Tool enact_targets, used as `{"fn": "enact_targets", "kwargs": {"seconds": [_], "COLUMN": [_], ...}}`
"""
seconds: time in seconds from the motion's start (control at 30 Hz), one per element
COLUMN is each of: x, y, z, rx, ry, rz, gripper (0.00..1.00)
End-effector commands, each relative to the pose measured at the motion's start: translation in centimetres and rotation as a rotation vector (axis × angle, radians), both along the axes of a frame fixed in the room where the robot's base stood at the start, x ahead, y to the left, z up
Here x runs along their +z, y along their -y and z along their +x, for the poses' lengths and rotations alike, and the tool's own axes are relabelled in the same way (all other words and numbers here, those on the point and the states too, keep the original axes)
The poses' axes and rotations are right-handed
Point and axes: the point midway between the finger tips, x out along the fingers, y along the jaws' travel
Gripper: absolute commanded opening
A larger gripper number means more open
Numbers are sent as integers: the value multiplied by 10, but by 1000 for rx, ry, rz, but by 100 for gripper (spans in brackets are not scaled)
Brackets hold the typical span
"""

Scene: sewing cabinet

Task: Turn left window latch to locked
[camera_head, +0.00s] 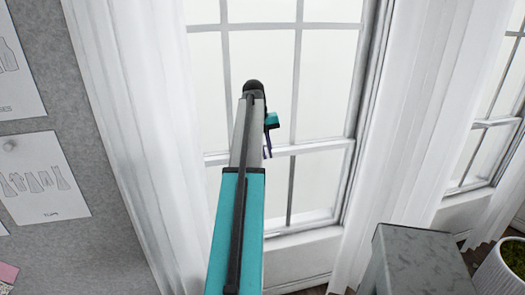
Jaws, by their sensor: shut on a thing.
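The left window (325,165) is a white sash window in the middle of the view, with a horizontal meeting rail (318,146) across it. My arm reaches up in front of this window and hides part of the rail. My gripper (267,152) shows as a small turquoise and dark purple part just right of the arm, with its tips down at the rail. It is shut on the latch there. The latch itself is too small and too hidden behind the gripper and arm for me to tell which way it points.
White curtains (135,130) hang left of the window, and another curtain (425,110) hangs to its right. A grey cabinet (415,265) stands at the lower right beside a potted plant (514,258). A second window (490,130) is at the far right.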

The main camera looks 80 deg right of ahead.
Motion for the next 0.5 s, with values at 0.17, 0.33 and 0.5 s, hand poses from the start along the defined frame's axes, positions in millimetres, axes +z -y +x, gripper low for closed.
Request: {"fn": "enact_targets", "kwargs": {"seconds": [0.17, 0.33, 0.5], "x": [2, 1, 0], "y": [-2, -4, -5], "z": [6, 14, 17], "rx": [6, 17, 21], "ry": [-10, -8, -8], "rz": [-4, -1, 0], "gripper": [19, 27, 27]}}
